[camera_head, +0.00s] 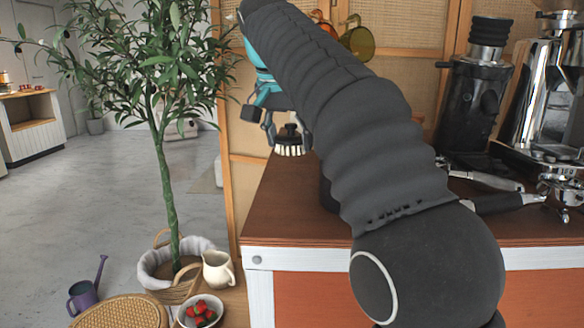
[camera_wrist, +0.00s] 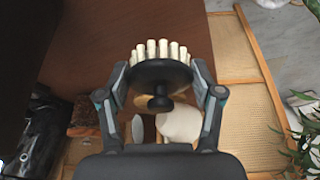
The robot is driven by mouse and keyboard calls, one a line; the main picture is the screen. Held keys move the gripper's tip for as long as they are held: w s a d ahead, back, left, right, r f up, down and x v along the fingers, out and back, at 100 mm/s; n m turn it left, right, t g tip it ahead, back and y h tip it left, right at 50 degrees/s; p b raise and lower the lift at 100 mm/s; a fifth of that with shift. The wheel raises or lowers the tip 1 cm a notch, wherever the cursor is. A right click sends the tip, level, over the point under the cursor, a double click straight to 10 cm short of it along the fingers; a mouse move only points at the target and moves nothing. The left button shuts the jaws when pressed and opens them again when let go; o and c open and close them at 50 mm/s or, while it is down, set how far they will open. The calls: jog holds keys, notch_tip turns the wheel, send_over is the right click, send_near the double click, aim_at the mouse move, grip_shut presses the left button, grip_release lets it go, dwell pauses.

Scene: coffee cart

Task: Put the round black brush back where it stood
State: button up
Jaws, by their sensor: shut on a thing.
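The round black brush (camera_head: 289,146) hangs bristles down in my gripper (camera_head: 287,133), near the far left edge of the brown counter top (camera_head: 275,205). It is held above counter level in the head view. In the wrist view the brush (camera_wrist: 160,72) shows its black disc, pale bristle tufts and small knob. Both fingers of my gripper (camera_wrist: 161,85) close on the disc's sides. The counter top (camera_wrist: 100,45) is behind it there. My arm hides much of the counter in the head view, and I cannot make out a marked spot for the brush.
A black grinder (camera_head: 470,105) and a chrome espresso machine (camera_head: 545,95) stand at the right of the counter. Portafilters (camera_head: 505,200) lie before them. A potted tree (camera_head: 170,170) stands left of the cart, beside a cream jug (camera_head: 217,270) and a bowl of strawberries (camera_head: 200,312).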

aim_at(290, 175)
jog(key=shift+f+b, duration=0.9)
jog(key=shift+f, duration=1.3)
jog(key=shift+f, duration=0.2)
jog(key=o, duration=1.2)
jog(key=p+v, duration=0.4)
jog(key=v, duration=0.8)
jog(key=shift+r, duration=0.2)
